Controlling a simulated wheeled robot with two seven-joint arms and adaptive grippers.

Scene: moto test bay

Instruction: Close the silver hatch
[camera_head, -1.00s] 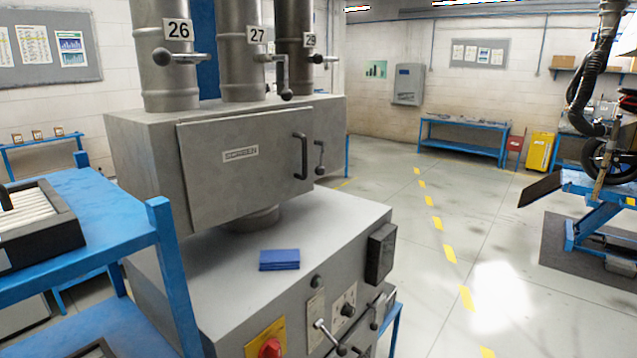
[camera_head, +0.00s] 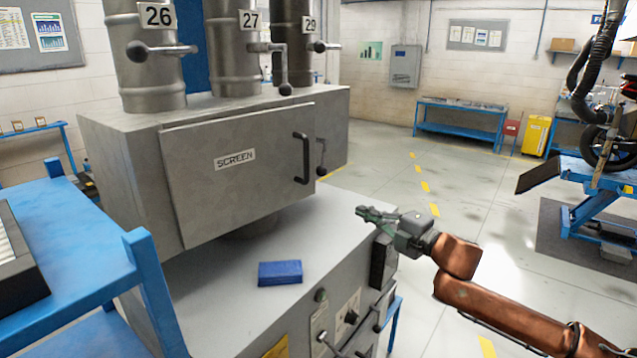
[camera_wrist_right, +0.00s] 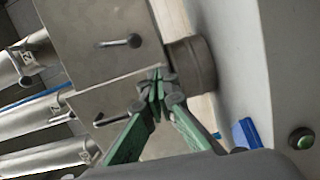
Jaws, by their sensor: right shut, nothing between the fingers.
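The silver hatch (camera_head: 240,170) is a grey metal panel labelled SCREEN on the front of a metal box in the head view. It has a dark bar handle (camera_head: 302,158) near its right edge. In the right wrist view the green fingers (camera_wrist_right: 157,90) are together in front of the metal housing. My left gripper is not in view.
A grey cabinet (camera_head: 215,305) below the box carries a blue block (camera_head: 280,272). Numbered pipes with levers rise above the box. A blue shelf (camera_head: 85,255) stands close on the left. Open floor (camera_head: 440,260) lies to the right.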

